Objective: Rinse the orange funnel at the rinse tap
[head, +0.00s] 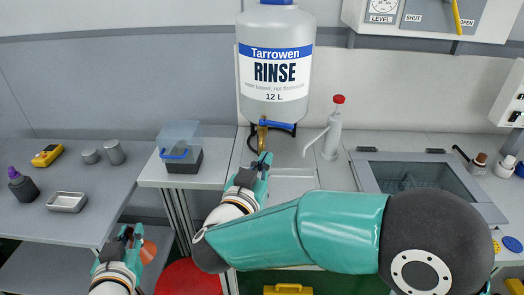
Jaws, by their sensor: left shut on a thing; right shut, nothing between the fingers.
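The orange funnel (148,251) is in the lower left of the head view, at the right side of my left gripper (130,236). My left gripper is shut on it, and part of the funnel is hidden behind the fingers. The rinse tap (262,133) is brass with a blue lever (281,124), at the foot of the white rinse container (275,70). My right gripper (265,158) is shut and empty, just below the tap. Whether its fingertips touch the tap I cannot tell. No water stream can be made out.
A clear box with a dark base (184,160) stands left of the tap. A white bottle with a red cap (332,130) stands to its right, near a lidded basin (415,178). The left table (110,190) holds a metal tray (67,202) and small items.

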